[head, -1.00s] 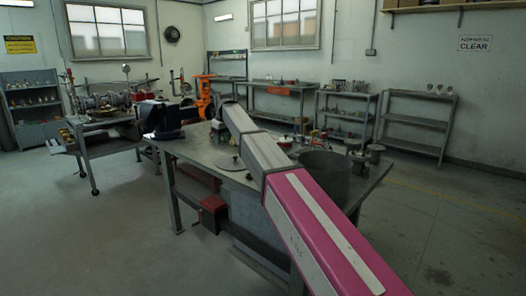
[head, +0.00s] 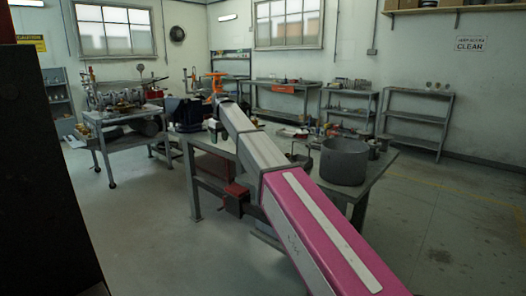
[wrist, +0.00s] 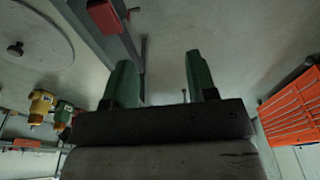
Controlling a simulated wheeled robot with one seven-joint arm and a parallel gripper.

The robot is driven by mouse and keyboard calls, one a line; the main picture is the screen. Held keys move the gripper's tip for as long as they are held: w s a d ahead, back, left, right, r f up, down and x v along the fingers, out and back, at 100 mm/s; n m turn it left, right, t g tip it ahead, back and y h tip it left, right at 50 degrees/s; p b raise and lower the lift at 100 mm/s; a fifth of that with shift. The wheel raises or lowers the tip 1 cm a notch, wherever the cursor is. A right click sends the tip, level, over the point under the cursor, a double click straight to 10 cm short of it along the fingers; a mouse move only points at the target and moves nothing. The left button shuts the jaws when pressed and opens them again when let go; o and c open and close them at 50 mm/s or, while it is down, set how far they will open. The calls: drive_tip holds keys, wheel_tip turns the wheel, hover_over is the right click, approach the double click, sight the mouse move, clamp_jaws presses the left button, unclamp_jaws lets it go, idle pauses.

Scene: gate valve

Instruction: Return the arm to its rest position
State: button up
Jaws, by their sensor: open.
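My arm (head: 325,235), pink and grey, stretches from the lower right of the head view up and left over the workbench. Its far end is near an orange valve part (head: 217,80) at the back of the bench; I cannot tell whether they touch. My gripper (wrist: 158,72) shows in the wrist view with two green fingers apart and nothing between them. In the head view I cannot make out its fingers.
The workbench (head: 385,165) carries a grey cylindrical pot (head: 344,161) and a dark blue vise (head: 184,112). A red box (head: 236,197) hangs at its side. A large dark panel (head: 45,200) fills the left edge. A cart (head: 115,135) stands behind. Floor at right is clear.

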drive_tip(key=s+d+f+m, duration=0.2)
drive_tip(key=s+d+f, duration=0.2)
drive_tip(key=d+f, duration=0.4)
drive_tip(key=s+d+f+m+h, duration=0.1)
drive_tip(key=s+d+f, duration=0.4)
drive_tip(key=d+f, duration=0.25)
drive_tip(key=s+d+f+m, duration=0.2)
drive_tip(key=s+d+f, duration=0.2)
drive_tip(key=d+f, duration=0.4)
drive_tip(key=s+d+f+m, duration=0.2)
drive_tip(key=s+d+f, duration=0.5)
drive_tip(key=s, duration=0.4)
drive_tip(key=s+d+f+m+g, duration=0.1)
drive_tip(key=s+d+f+m, duration=0.1)
drive_tip(key=s+d+f, duration=0.6)
drive_tip(key=s, duration=0.2)
drive_tip(key=shift+s+d+m, duration=0.3)
drive_tip(key=shift+s, duration=0.1)
